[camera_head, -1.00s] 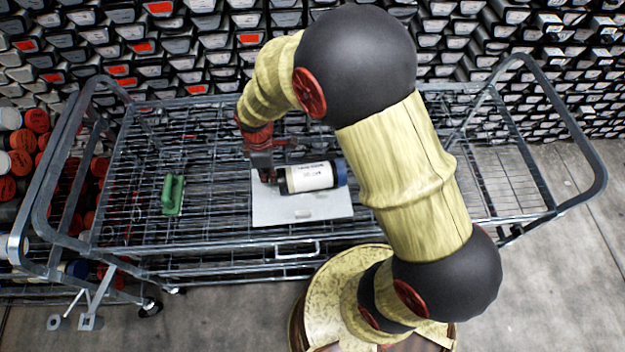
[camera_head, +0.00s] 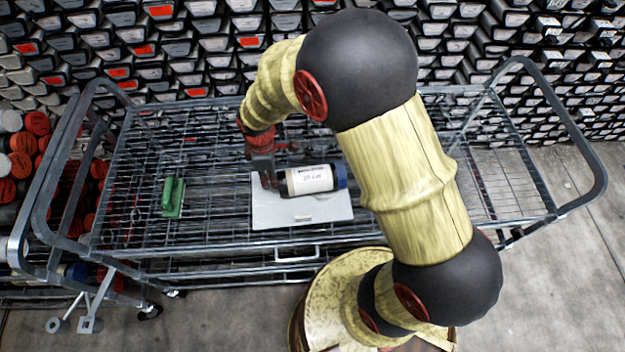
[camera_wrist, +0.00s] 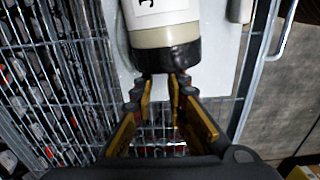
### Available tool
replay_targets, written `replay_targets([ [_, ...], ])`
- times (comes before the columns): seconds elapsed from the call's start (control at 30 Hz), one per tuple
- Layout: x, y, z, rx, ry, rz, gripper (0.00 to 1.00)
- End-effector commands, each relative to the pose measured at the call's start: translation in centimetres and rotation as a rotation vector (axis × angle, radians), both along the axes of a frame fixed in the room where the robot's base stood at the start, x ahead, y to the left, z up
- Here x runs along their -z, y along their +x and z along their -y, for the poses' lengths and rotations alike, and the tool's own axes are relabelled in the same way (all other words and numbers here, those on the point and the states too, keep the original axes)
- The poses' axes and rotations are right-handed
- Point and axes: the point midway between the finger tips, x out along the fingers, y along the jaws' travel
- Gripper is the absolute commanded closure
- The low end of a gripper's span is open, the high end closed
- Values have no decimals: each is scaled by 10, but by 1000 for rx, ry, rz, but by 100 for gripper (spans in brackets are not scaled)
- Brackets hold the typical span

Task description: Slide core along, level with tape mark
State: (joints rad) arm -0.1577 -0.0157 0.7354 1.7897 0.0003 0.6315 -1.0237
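The core (camera_head: 312,179) is a cylinder with a white, handwritten label, a dark left end and a blue right end. It lies on its side on a pale grey board (camera_head: 325,215) on the wire cart. My gripper (camera_head: 268,181) is low at the core's left end. In the wrist view, my gripper's fingers (camera_wrist: 161,84) are apart with a gap between them, and their tips are at the core's black end (camera_wrist: 167,56), not around its sides. I cannot tell if they touch it. A small pale block (camera_head: 303,217) lies on the board's front part. I cannot make out a tape mark.
A green handled tool (camera_head: 173,196) lies on the wire cart (camera_head: 220,233) left of the board. Raised metal rails stand at both cart ends. Orange-capped cylinders (camera_head: 35,145) are at the far left. Stacked trays fill the back. Open wire shelf surrounds the board.

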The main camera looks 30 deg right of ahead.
Motion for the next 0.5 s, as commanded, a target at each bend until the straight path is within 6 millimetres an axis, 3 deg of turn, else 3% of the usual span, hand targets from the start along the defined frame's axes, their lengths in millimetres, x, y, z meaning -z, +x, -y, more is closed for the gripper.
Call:
replay_targets([
  [0.5,0,-12,27,0,-1,-3,85],
])
